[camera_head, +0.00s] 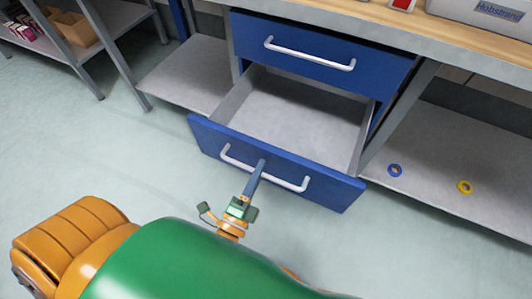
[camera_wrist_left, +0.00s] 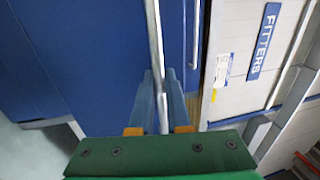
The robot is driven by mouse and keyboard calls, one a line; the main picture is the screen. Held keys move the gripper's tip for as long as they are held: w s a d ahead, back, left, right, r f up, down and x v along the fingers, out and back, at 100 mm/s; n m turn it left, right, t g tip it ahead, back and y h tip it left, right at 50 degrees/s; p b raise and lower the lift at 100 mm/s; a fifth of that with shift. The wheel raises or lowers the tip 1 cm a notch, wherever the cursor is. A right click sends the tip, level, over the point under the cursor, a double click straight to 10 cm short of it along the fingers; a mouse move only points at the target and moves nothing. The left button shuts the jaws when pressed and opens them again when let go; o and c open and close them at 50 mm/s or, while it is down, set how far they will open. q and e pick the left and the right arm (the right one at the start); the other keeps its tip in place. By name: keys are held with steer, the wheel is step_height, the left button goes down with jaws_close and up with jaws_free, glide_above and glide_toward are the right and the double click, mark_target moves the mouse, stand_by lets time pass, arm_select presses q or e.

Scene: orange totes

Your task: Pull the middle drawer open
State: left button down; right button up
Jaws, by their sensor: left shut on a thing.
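The blue drawer (camera_head: 270,170) directly below the top one stands well open toward me, and its grey inside (camera_head: 290,115) looks empty. I take it as the middle drawer; anything below it is hidden. My left gripper (camera_head: 260,169) is shut on its white bar handle (camera_head: 293,186), near the handle's middle. In the left wrist view the gripper's two fingers (camera_wrist_left: 161,80) close around the handle bar (camera_wrist_left: 154,35). The top blue drawer (camera_head: 310,60) is shut, with its own white handle (camera_head: 310,55). My right gripper is not in view.
A grey shelf (camera_head: 440,160) at the right holds a blue ring (camera_head: 395,170) and a yellow ring (camera_head: 465,187). At the far left, a rack holds cardboard boxes (camera_head: 72,28). The floor (camera_head: 100,150) in front is clear.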

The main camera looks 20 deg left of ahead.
arm_select(q)
steer(key=shift+s, duration=1.1)
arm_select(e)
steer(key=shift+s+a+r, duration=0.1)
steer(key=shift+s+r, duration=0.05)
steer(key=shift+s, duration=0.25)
arm_select(q)
steer(key=c, duration=0.9)
jaws_free()
steer(key=s+f, duration=0.1)
steer(key=s, duration=0.6)
steer(key=shift+a+f+b, duration=0.15)
steer(key=shift+f+b, duration=0.05)
steer(key=shift+b, duration=0.1)
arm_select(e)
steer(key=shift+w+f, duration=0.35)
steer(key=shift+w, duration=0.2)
